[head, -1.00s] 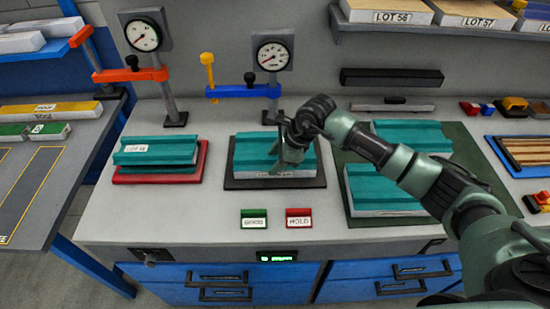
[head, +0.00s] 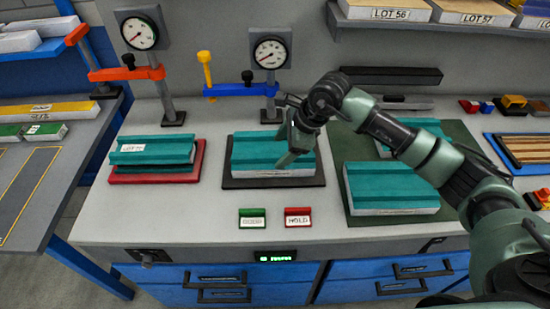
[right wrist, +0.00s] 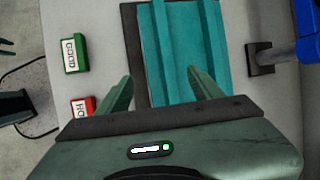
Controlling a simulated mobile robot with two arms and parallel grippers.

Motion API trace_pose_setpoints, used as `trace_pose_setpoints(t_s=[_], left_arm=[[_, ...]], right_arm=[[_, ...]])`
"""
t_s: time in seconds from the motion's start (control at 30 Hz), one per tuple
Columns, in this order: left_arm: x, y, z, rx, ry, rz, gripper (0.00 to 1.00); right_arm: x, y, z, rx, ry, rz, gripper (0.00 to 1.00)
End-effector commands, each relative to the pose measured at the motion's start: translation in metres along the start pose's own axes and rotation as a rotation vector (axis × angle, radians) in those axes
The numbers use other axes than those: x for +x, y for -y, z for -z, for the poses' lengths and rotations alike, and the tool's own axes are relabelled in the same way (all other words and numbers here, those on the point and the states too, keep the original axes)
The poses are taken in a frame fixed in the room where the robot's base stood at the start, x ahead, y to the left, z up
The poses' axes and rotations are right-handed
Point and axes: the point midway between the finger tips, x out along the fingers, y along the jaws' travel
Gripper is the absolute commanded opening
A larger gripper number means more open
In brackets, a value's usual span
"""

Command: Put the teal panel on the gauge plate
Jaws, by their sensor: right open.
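A teal panel (head: 262,150) with a pale lower edge lies flat on the dark gauge plate (head: 240,184), in front of the gauge with the blue arm. My right gripper (head: 291,155) is above the right part of this panel, open and empty. In the right wrist view, the open fingers of my right gripper (right wrist: 160,78) point toward the panel (right wrist: 180,50), with one finger near each side of it. Whether the fingertips touch it cannot be told.
Another teal panel (head: 150,151) sits on a red plate (head: 200,165) at left. More teal panels (head: 390,187) lie on a green mat (head: 448,208) at right. Green (head: 252,218) and red (head: 298,217) tags stand in front. Two gauge posts (head: 268,95) rise behind the plates.

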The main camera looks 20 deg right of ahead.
Motion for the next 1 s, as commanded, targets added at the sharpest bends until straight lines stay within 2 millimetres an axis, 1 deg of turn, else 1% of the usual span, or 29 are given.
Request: trace_pose_setpoints(t_s=[0.03,0.2,0.3,0.4,0.53,1.0], left_arm=[[0.006,0.0,-0.001,0.0,0.0,0.0,0.36],[0.012,0.0,-0.001,0.0,0.0,0.0,0.36],[0.014,-0.001,-0.001,0.001,0.0,0.0,0.36],[0.015,-0.001,-0.001,0.001,0.0,0.0,0.36],[0.015,-0.001,-0.001,0.001,0.0,0.0,0.36],[0.015,0.0,-0.001,0.0,-0.001,0.0,0.36]], right_arm=[[-0.009,0.001,0.002,-0.003,-0.001,0.005,0.66],[-0.041,0.001,0.001,-0.001,0.0,0.004,0.66],[-0.053,0.0,0.001,-0.002,-0.001,0.001,0.66],[-0.059,0.0,0.0,-0.001,-0.001,0.0,0.66],[-0.062,-0.001,0.0,0.0,-0.001,-0.001,0.66],[-0.062,-0.001,0.0,0.0,-0.001,-0.002,0.66]])
